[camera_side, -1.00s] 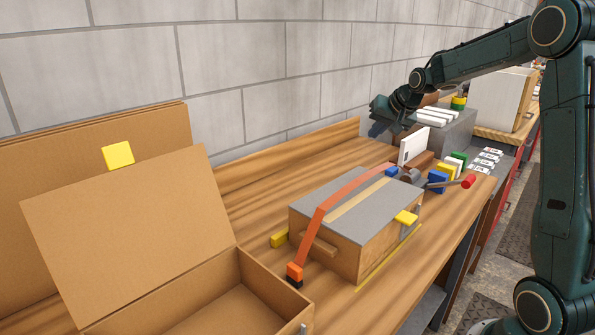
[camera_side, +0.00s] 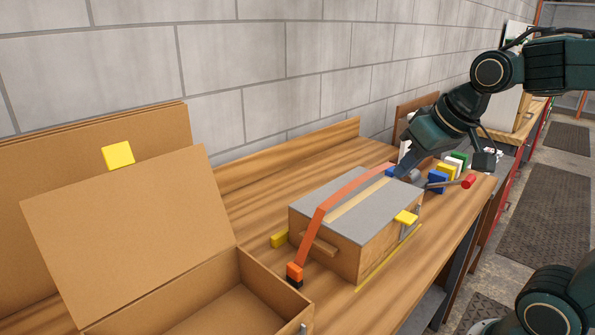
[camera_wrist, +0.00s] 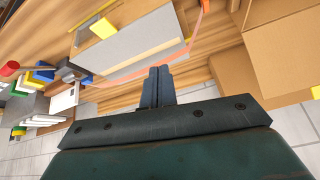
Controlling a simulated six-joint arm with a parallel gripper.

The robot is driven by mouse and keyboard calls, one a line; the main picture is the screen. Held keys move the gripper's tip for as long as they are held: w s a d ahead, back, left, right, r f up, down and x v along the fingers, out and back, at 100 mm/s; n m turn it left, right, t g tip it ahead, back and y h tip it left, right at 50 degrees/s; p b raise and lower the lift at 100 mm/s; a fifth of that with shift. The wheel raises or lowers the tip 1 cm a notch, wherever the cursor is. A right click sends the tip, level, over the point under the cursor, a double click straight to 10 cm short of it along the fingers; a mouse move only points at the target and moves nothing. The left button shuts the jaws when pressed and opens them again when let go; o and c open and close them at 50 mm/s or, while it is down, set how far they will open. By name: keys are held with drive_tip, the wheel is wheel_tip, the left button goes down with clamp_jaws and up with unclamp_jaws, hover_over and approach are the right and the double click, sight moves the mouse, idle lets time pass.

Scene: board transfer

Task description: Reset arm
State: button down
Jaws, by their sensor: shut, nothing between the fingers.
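My gripper (camera_side: 405,168) is shut and empty in the side view. It is above the bench, near the far end of the grey-topped wooden box. In the wrist view my gripper (camera_wrist: 156,70) shows its two fingers together, with nothing between them. The grey-topped box (camera_side: 340,191) stands on the wooden bench with an orange strap (camera_side: 330,203) across its top. The same box (camera_wrist: 130,40) shows at the upper left in the wrist view.
An open cardboard box (camera_side: 180,306) stands at the front left, its flap (camera_side: 130,225) raised. Small coloured blocks (camera_side: 445,172) and a red-ended tool (camera_side: 468,181) lie at the bench's far right. A grey block wall (camera_side: 250,60) runs behind. Bare bench (camera_side: 265,190) lies left of the strapped box.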

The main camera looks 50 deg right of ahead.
drive_tip(key=s+a+f+n, duration=0.2)
drive_tip(key=s+a+f, duration=0.1)
drive_tip(key=s, duration=0.6)
drive_tip(key=shift+a+g+y, duration=0.15)
drive_tip(key=shift+g+y, duration=0.15)
